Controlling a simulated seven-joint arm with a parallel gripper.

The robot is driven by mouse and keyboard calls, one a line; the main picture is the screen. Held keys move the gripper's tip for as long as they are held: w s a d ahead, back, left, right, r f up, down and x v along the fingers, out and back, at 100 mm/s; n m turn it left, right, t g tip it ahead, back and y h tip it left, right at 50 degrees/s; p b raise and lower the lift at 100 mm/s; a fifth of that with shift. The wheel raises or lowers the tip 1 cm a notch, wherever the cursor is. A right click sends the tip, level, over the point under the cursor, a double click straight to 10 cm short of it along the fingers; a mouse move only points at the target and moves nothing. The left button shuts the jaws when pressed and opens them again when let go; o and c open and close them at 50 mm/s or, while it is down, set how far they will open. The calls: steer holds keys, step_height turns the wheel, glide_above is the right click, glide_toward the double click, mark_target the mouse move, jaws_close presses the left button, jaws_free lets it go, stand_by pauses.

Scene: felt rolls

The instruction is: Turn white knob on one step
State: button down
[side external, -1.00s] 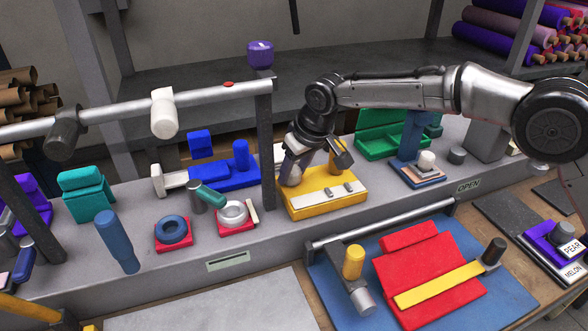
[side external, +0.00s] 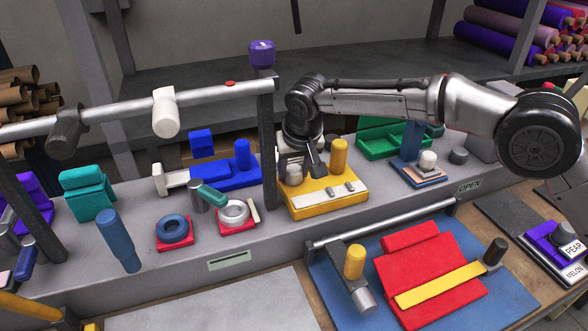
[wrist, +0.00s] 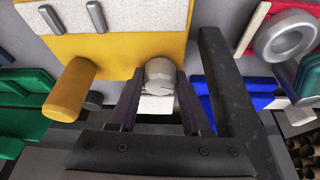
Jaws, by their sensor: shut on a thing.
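The white knob (wrist: 160,76) stands at the edge of a yellow panel (wrist: 120,45) with a yellow post beside it. In the wrist view the two dark fingers of my gripper (wrist: 159,92) are on either side of the knob, shut on it. In the side external view the white knob (side external: 294,174) shows in front of my gripper (side external: 304,170), at the back left of the yellow panel (side external: 330,203). A small white plate (wrist: 157,104) shows just behind the knob, between the fingers. The knob's pointer or step marks cannot be made out.
A dark upright post (side external: 268,150) stands close left of my gripper and shows at right in the wrist view (wrist: 232,100). The yellow post (side external: 339,157) stands right of the knob. A blue fixture (side external: 235,170) is left, a green tray (side external: 385,140) right.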

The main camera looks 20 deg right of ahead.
steer(key=shift+c, duration=1.8)
jaws_free()
steer(key=shift+n, duration=0.3)
